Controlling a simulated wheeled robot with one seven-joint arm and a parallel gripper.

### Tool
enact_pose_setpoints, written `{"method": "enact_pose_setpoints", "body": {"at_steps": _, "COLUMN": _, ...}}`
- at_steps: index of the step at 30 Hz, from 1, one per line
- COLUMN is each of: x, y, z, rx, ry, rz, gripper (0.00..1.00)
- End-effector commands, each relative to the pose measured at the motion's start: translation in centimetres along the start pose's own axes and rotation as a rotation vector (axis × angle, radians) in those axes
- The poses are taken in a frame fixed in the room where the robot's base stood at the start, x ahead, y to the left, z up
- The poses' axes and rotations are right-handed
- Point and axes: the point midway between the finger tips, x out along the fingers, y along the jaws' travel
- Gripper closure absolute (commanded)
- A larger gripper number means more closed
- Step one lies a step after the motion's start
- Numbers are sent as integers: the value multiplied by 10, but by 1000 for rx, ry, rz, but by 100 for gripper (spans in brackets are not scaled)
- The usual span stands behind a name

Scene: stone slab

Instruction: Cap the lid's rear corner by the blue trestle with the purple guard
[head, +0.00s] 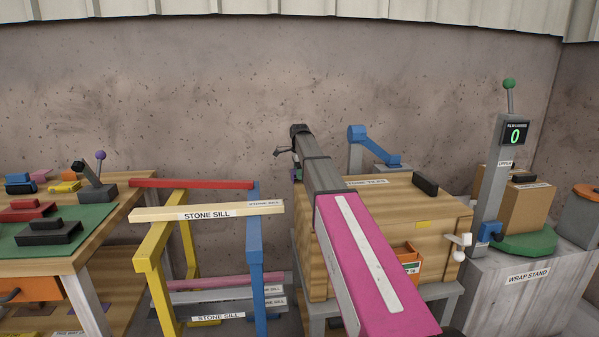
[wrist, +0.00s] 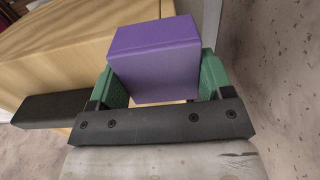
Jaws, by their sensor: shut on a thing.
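The purple guard (wrist: 155,65) is a block held between the green fingers of my gripper (wrist: 162,78) in the wrist view. In the head view my gripper (head: 297,173) is mostly hidden behind my arm, at the crate's left rear. The crate's wooden lid (head: 385,192) also shows in the wrist view (wrist: 70,45), beside and beyond the guard. I cannot tell whether guard and lid touch. The lid's rear corner near the blue trestle (head: 255,260) is hidden by my arm. A black guard (head: 425,183) sits at the lid's right rear corner; a black piece (wrist: 50,107) shows in the wrist view.
A yellow trestle (head: 157,270) and stone sills (head: 208,212) stand left of the crate. A workbench (head: 70,255) with tools is further left. The wrap stand (head: 525,280) is at right, and a blue arm-like device (head: 375,145) rises behind the crate. The wall is close behind.

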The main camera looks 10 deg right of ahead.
Motion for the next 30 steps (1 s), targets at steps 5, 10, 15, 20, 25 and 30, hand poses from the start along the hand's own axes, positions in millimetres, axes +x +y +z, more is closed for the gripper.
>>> {"method": "enact_pose_setpoints", "body": {"at_steps": 5, "x": 4, "y": 0, "z": 0, "rx": 0, "ry": 0, "rz": 0, "gripper": 49}}
{"method": "enact_pose_setpoints", "body": {"at_steps": 10, "x": 8, "y": 0, "z": 0, "rx": 0, "ry": 0, "rz": 1, "gripper": 49}}
{"method": "enact_pose_setpoints", "body": {"at_steps": 15, "x": 12, "y": 0, "z": 0, "rx": 0, "ry": 0, "rz": 1, "gripper": 49}}
{"method": "enact_pose_setpoints", "body": {"at_steps": 20, "x": 15, "y": 0, "z": 0, "rx": 0, "ry": 0, "rz": 1, "gripper": 49}}
{"method": "enact_pose_setpoints", "body": {"at_steps": 25, "x": 18, "y": 0, "z": 0, "rx": 0, "ry": 0, "rz": 1, "gripper": 49}}
{"method": "enact_pose_setpoints", "body": {"at_steps": 30, "x": 22, "y": 0, "z": 0, "rx": 0, "ry": 0, "rz": 1, "gripper": 49}}
